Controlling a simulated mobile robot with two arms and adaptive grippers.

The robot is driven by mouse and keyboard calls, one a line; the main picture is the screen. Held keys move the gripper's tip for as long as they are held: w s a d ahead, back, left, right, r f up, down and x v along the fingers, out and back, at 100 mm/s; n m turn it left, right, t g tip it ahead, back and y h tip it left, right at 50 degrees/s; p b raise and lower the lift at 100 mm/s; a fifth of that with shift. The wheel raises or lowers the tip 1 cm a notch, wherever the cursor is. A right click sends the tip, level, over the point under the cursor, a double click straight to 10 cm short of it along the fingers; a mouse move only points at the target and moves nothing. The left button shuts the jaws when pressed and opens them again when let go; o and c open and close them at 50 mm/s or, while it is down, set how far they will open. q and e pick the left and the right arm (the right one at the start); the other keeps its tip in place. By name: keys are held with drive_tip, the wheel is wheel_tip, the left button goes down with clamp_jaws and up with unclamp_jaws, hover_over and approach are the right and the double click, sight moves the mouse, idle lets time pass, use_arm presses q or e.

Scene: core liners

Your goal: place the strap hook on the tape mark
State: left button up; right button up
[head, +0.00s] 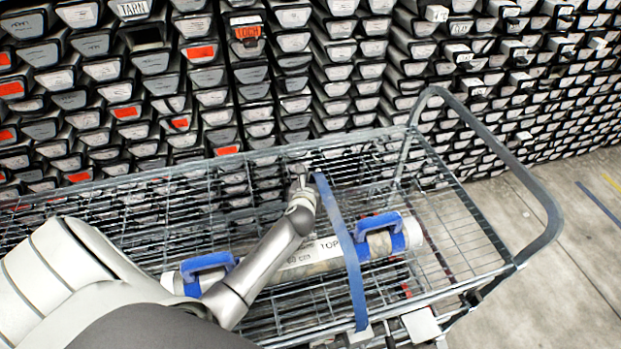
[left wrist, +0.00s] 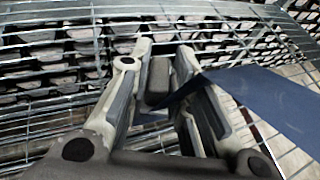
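My left gripper (head: 302,182) is over the far side of the wire cart, at the upper end of a blue strap (head: 345,250). In the left wrist view its fingers (left wrist: 165,95) stand a little apart with a dark block, seemingly the strap hook (left wrist: 158,82), between them. The strap (left wrist: 265,100) runs from between the fingers to the right. In the head view the hook is hidden by the gripper. The strap crosses over a core liner (head: 325,257) and reaches the cart's near rail. I cannot make out a tape mark on the cart. My right gripper is not in view.
The liner lies along the wire cart (head: 455,215) with blue handles (head: 208,263) near its ends. A push bar (head: 540,200) rises at the cart's right. Racks of labelled liner ends (head: 240,90) stand close behind. Floor at right is clear, with blue (head: 598,204) and yellow lines.

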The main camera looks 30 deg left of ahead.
use_arm(q)
drive_tip(key=shift+o, duration=1.2)
drive_tip(key=shift+r, duration=0.1)
drive_tip(key=shift+r, duration=0.1)
drive_tip(key=v, duration=1.2)
